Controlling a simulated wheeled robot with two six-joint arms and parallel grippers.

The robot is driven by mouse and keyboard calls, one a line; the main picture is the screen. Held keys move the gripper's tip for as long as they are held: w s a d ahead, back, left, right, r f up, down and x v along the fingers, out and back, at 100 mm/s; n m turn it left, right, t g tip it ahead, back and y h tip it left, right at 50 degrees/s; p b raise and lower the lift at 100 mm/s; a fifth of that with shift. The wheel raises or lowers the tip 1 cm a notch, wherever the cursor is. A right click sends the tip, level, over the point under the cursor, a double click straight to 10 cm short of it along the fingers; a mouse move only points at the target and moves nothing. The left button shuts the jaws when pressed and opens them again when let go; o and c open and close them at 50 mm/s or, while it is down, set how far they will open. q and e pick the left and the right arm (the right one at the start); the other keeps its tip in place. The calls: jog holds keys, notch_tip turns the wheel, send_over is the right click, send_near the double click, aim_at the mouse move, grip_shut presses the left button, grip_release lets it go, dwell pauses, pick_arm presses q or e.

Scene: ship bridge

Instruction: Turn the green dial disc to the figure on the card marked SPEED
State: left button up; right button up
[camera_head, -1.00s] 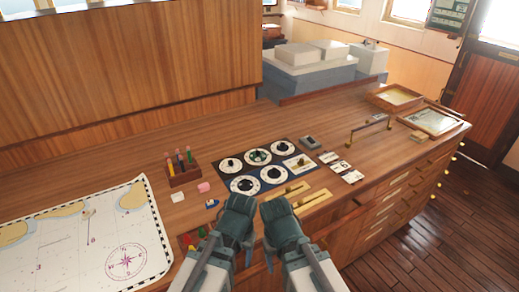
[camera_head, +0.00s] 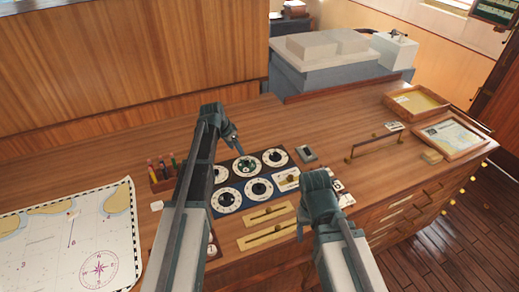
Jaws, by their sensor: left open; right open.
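The dial panel lies on the wooden desk top, with round white-rimmed dials in two rows. The dial with the green centre (camera_head: 243,168) is the middle one of the far row; its figures are too small to read. My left gripper (camera_head: 236,142) is open and empty, pointing down just beyond and above this dial, apart from it as far as I can tell. My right gripper (camera_head: 302,222) is open and empty over the desk, right of the brass sliders. White cards (camera_head: 346,200) lie beside it, partly hidden by it. I cannot read which is marked SPEED.
A pen holder (camera_head: 159,178) stands left of my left arm, near a chart (camera_head: 70,240). Brass slider plates (camera_head: 268,233) lie in front of the dials. A small grey box (camera_head: 306,153), a brass rail (camera_head: 375,143) and trays (camera_head: 417,101) stand to the right. The desk behind the dials is clear.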

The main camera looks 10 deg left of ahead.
pick_arm(q)
jog(key=w, duration=0.2)
jog(key=b, duration=1.3)
send_near(247, 161)
jog(key=x, duration=0.8)
jog(key=shift+s, duration=0.2)
pick_arm(e)
jog(key=f, duration=1.2)
jog(key=shift+w+d+f, duration=0.25)
jog(key=shift+d, duration=0.05)
pick_arm(q)
grip_shut()
